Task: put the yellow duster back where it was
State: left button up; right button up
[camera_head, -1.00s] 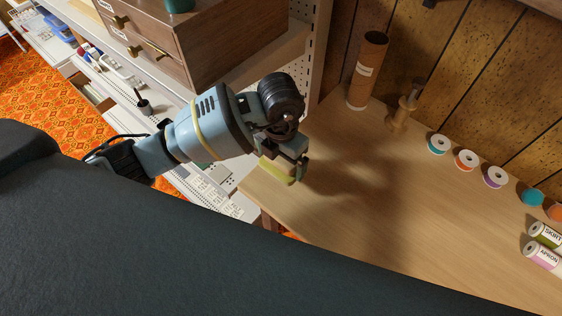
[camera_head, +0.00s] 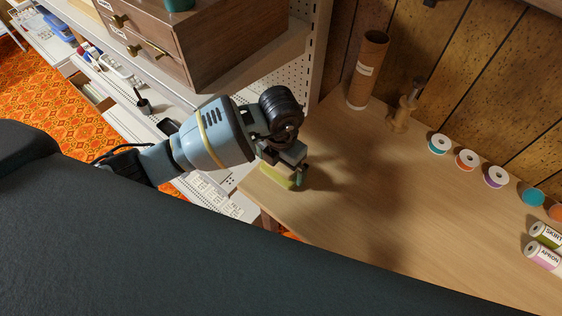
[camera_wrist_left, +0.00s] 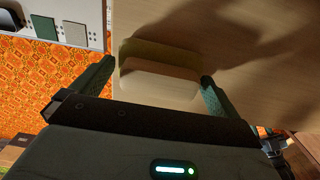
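The yellow duster (camera_head: 272,174) is a small yellow-green piece at the left edge of the wooden table (camera_head: 400,210). My left gripper (camera_head: 290,176) is low over that edge, beside and partly in front of the duster. In the left wrist view the duster (camera_wrist_left: 160,50) shows as an olive-yellow band with a paler block face in front of it, between the two fingers. The left gripper (camera_wrist_left: 158,72) looks open, with a narrow gap on each side. Whether the duster rests fully on the table is hard to tell. My right gripper is not in view.
A cardboard tube (camera_head: 367,70) and a wooden spindle stand (camera_head: 402,112) stand at the back. Several thread spools (camera_head: 467,160) line the wall side. A drawer cabinet (camera_head: 205,40) is at upper left. The table's middle is clear.

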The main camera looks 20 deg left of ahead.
pick_arm(q)
jog(key=shift+r, duration=0.1)
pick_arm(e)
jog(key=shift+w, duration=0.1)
pick_arm(q)
jog(key=shift+r, duration=0.3)
notch_tip(320, 180, up, 12)
jog(key=p, duration=0.1)
jog(key=shift+f, duration=0.2)
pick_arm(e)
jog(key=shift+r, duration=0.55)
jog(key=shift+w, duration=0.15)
